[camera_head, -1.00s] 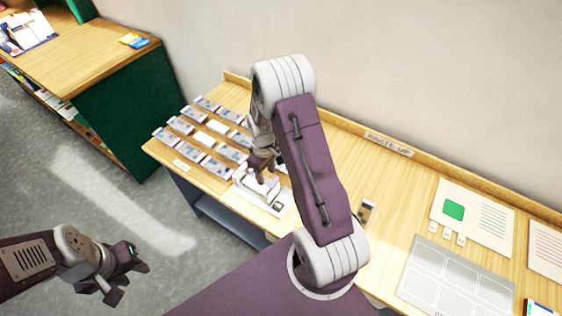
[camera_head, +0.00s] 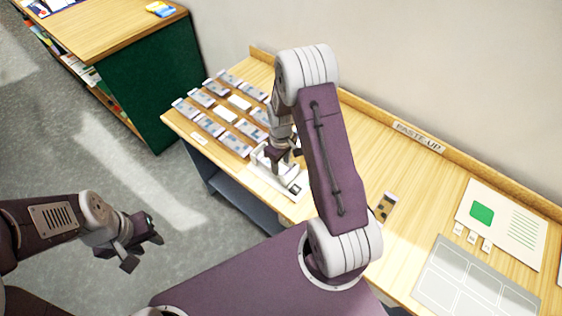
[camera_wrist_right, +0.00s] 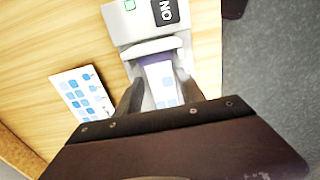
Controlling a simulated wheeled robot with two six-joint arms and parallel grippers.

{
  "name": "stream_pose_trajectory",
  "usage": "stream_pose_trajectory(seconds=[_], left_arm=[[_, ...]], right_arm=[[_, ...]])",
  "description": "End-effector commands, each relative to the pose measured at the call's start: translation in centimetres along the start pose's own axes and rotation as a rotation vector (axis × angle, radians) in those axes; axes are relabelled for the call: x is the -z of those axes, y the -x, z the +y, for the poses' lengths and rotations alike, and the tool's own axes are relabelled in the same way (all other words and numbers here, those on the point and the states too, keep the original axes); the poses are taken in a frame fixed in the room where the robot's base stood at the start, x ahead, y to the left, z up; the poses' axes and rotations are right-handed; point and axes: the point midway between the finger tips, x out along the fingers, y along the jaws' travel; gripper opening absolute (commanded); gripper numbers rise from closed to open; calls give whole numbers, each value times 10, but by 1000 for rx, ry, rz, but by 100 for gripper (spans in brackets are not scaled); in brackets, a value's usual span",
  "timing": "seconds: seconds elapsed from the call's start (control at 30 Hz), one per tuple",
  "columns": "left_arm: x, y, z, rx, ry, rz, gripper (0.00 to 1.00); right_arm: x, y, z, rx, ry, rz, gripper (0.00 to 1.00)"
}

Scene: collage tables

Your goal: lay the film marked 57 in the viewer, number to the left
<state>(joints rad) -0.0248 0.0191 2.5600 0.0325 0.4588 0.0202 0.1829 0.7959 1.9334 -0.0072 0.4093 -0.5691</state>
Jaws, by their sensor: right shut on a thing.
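The viewer (camera_head: 291,188) is a white device at the front edge of the table. My right gripper (camera_head: 283,153) is low over the viewer. In its wrist view, my right gripper (camera_wrist_right: 162,98) is shut on a film (camera_wrist_right: 159,76), a greyish-purple strip with a pale end, in line with the viewer's white channel. I cannot read its number or tell whether it touches the channel floor. My left gripper (camera_head: 143,249) is open and empty, over the floor.
Several films (camera_head: 211,125) lie in rows left of the viewer. A white card with blue squares (camera_wrist_right: 82,92) lies beside it. A brown strip (camera_head: 385,206) lies to its right. A page with a green square (camera_head: 482,213) and a grey panelled sheet (camera_head: 462,282) are further right.

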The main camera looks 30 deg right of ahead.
Motion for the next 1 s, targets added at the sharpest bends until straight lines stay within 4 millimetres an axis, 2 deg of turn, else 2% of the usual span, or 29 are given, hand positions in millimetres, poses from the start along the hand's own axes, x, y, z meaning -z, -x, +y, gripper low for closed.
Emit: stream_pose_trajectory(seconds=[0.07,0.3,0.33,0.4,0.77,0.87,1.0], left_arm=[[0,-4,0,0,0,0,36],[0,-3,0,0,0,0,36],[0,-3,0,0,0,0,36],[0,-3,0,0,0,0,36],[0,-4,0,0,0,0,36],[0,-4,0,0,0,0,36],[0,-6,0,0,0,0,36]], right_arm=[[0,-6,0,0,0,1,8],[0,-5,0,0,0,1,8],[0,-5,0,0,0,0,52],[0,-5,0,0,0,0,71],[0,-1,0,-1,0,1,72],[1,16,1,-2,0,4,72],[1,49,1,-3,0,5,72]])
